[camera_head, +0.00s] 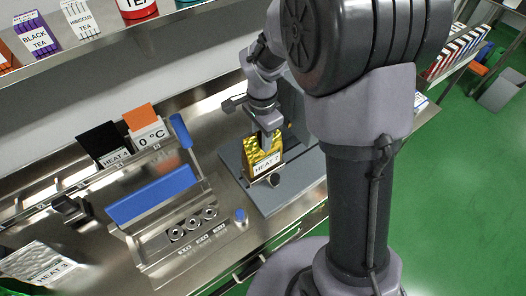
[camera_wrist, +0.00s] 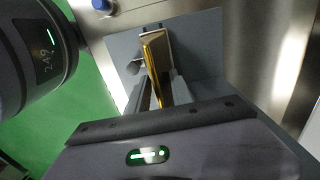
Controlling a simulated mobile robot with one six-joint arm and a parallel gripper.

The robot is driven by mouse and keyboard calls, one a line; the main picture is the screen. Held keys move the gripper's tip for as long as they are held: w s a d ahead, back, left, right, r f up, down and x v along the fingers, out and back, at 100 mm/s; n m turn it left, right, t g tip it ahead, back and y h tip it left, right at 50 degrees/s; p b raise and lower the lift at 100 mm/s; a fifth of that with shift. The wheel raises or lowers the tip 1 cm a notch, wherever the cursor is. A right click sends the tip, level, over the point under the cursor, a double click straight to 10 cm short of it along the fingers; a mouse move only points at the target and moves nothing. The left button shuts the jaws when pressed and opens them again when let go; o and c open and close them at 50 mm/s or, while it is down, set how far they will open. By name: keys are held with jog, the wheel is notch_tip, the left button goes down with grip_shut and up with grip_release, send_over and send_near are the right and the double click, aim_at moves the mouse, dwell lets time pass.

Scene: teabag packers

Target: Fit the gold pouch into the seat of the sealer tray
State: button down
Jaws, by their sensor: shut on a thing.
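The gold pouch (camera_head: 262,155) stands upright with a label reading HEAT 2 across its lower front. My gripper (camera_head: 267,133) is above it and shut on its top part. In the wrist view the pouch (camera_wrist: 154,65) shows nearly edge-on, as a thin gold strip between the fingers (camera_wrist: 158,98). The pouch is over the grey sealer tray (camera_head: 233,160), which also shows in the wrist view (camera_wrist: 205,62). The pouch's lower end is close to a pale seat on the tray. I cannot tell whether it is seated or just above.
A dark round knob (camera_head: 273,180) is just in front of the pouch. To the left stands a steel machine with a blue bar (camera_head: 150,193), dials and a blue button (camera_head: 240,214). HEAT 4 (camera_head: 101,146) and HEAT 3 (camera_head: 45,264) pouches are farther left. A shelf (camera_head: 100,43) holds tea boxes.

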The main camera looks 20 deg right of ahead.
jog(key=shift+d+f+b, duration=0.1)
jog(key=shift+f+b, duration=0.45)
jog(key=shift+f, duration=1.35)
jog(key=c, duration=1.1)
grip_release()
notch_tip(320, 180, up, 12)
jog(key=p, duration=0.3)
notch_tip(320, 180, up, 4)
jog(key=r+n+t, duration=0.1)
jog(key=n, duration=0.1)
send_over(263, 157)
jog(key=s+a+r+n+t, duration=0.1)
jog(key=s+r+n, duration=0.1)
jog(key=s, duration=0.3)
jog(key=s+a+r+n+t+y, duration=0.1)
jog(key=s+r+n+t, duration=0.1)
jog(key=s, duration=0.4)
jog(key=s+a+r+n+t+y, duration=0.1)
jog(key=s+r+n, duration=0.1)
jog(key=s+n, duration=0.2)
jog(key=shift+s+a+r+t, duration=0.1)
jog(key=shift+s+r+t, duration=0.3)
jog(key=shift+s, duration=0.4)
